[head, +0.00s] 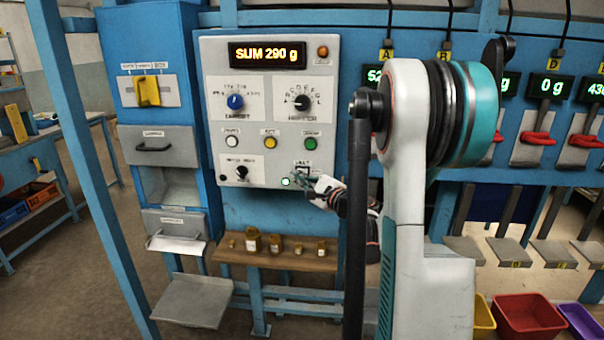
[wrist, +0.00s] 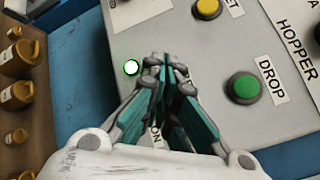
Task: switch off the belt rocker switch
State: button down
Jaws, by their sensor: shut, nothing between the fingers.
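The grey control panel (head: 222,110) carries the belt rocker switch (head: 303,168) at its lower right, under a small label. A lit green lamp (head: 285,182) is beside it at lower left; the lamp also shows in the wrist view (wrist: 131,67). My gripper (head: 303,178) is shut and empty, its fingertips at the switch. In the wrist view the shut fingers (wrist: 163,64) hide the switch, so I cannot tell its position or whether they touch it. Part of a label reading "ON" (wrist: 157,135) shows beneath the fingers.
The green DROP button (head: 310,143) is just above the switch; it is right of my fingers in the wrist view (wrist: 244,88). A yellow button (head: 270,142) and a black knob (head: 241,172) are nearby. Brass weights (head: 275,244) stand on a wooden shelf (head: 232,256) below.

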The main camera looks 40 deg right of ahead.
jog(key=shift+d, duration=0.1)
jog(key=shift+w+d, duration=0.2)
jog(key=shift+w, duration=0.05)
jog(key=shift+w+d+r, duration=0.1)
jog(key=shift+w+d, duration=0.1)
jog(key=shift+d, duration=0.05)
dwell(0.7)
jog(key=shift+a, duration=0.1)
jog(key=shift+s+a+b, duration=0.3)
jog(key=shift+s+a, duration=0.15)
jog(key=shift+s, duration=0.05)
jog(key=shift+a, duration=0.1)
dwell(0.3)
jog(key=s+a, duration=0.1)
jog(key=s+a+b, duration=0.1)
jog(key=s+a, duration=0.1)
jog(key=shift+s+a+f, duration=0.1)
jog(key=shift+a+f, duration=0.2)
jog(key=shift+f, duration=0.1)
dwell(0.5)
